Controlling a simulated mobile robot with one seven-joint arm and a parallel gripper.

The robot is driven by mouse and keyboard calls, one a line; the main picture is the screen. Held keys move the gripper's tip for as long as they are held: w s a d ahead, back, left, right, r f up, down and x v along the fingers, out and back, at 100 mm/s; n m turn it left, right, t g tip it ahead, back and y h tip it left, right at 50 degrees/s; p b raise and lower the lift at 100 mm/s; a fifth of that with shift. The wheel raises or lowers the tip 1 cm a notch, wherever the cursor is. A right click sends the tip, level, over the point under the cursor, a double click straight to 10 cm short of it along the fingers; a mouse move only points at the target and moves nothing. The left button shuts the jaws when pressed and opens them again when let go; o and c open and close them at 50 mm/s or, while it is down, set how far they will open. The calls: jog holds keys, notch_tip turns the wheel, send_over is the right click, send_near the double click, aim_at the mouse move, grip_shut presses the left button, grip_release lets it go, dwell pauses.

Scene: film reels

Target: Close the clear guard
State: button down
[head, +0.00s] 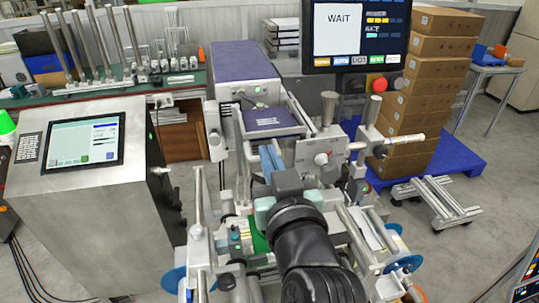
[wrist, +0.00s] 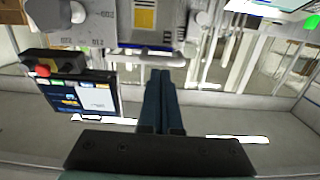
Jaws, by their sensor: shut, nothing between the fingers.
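My gripper (head: 269,153) is shut and empty. In the head view it reaches forward over the middle of the labelling machine (head: 312,154), its two blue-grey fingers together. In the wrist view the closed fingers (wrist: 160,74) point up the picture toward a grey machine plate with a yellow patch (wrist: 144,16). The clear guard cannot be made out for certain in either view, so I cannot tell its position or whether my fingers touch it. My arm hides part of the machine's front.
A grey cabinet with a screen (head: 82,142) stands at left. A monitor reading WAIT (head: 355,35) hangs above the machine, with a red button (head: 379,84) below it. Stacked cartons (head: 424,75) stand on a blue pallet (head: 462,153) at right. Open floor lies at far right.

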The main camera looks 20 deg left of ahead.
notch_tip(320, 180, down, 13)
jog(key=b, duration=1.1)
jog(key=shift+f, duration=0.2)
